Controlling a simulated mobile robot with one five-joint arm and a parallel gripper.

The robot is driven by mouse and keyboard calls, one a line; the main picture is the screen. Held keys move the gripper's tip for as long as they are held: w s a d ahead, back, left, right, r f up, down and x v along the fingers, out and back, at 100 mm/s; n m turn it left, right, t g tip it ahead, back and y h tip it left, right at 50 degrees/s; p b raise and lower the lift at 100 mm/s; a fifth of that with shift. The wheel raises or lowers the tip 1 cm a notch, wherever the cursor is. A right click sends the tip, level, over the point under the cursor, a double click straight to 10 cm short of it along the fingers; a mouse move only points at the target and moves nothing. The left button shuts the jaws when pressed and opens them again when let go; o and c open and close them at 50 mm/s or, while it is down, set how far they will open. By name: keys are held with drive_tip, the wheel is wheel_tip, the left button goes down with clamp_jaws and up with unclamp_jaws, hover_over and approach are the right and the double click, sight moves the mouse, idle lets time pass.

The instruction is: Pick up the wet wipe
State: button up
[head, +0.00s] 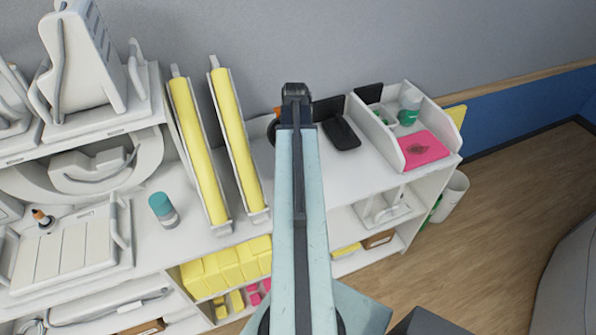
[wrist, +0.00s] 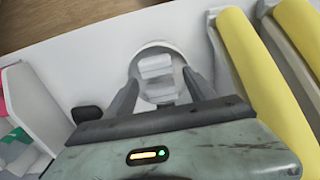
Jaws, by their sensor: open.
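In the wrist view, a small white folded piece (wrist: 155,66), which looks like the wet wipe, lies in a round pale dish (wrist: 152,45) on the white counter. My gripper (wrist: 161,77) is open, with its two dark fingers on either side of the white piece. I cannot tell whether the fingers touch it or the dish. In the head view, my gripper (head: 295,92) is over the counter near the wall. My arm hides the dish and the wipe there.
Two yellow rolls in white holders (head: 240,138) stand left of my arm. A black tray (head: 340,132) and a white bin (head: 392,138) with a pink packet (head: 423,149) are on the right.

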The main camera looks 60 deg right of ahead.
drive_tip(key=shift+f, duration=0.1)
drive_tip(key=f+b, duration=0.5)
drive_tip(key=shift+s+d+f, duration=0.2)
drive_tip(key=shift+r, duration=0.2)
drive_tip(key=c, duration=1.1)
